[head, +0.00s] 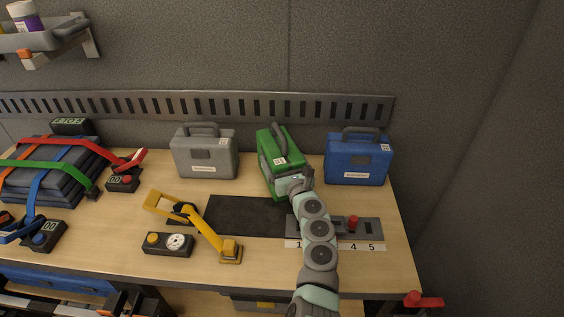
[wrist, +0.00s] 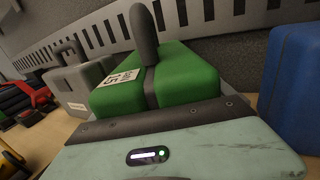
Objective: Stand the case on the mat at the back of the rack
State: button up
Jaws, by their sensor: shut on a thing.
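A green case (head: 280,145) with a dark handle on top is between the grey case and the blue case, turned at an angle to them. It fills the middle of the wrist view (wrist: 185,82), with a white label on its top. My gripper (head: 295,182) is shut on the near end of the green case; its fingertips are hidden. A dark flat mat (head: 235,212) lies on the bench, left of my arm and in front of the cases. Its right end is partly behind my arm. I cannot tell whether the case's underside touches the bench.
A grey case (head: 204,153) and a blue case (head: 357,162) stand upright at the back, below a slotted rail (head: 200,104). A yellow hinged arm (head: 190,215) stands left of the mat. A lever plate (head: 365,229) with a red knob is to the right. The mat looks bare.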

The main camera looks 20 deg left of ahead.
jog(key=shift+r, duration=0.1)
jog(key=o, duration=1.8)
jog(key=shift+r, duration=0.15)
jog(key=p+v, duration=0.3)
jog(key=v, duration=0.9)
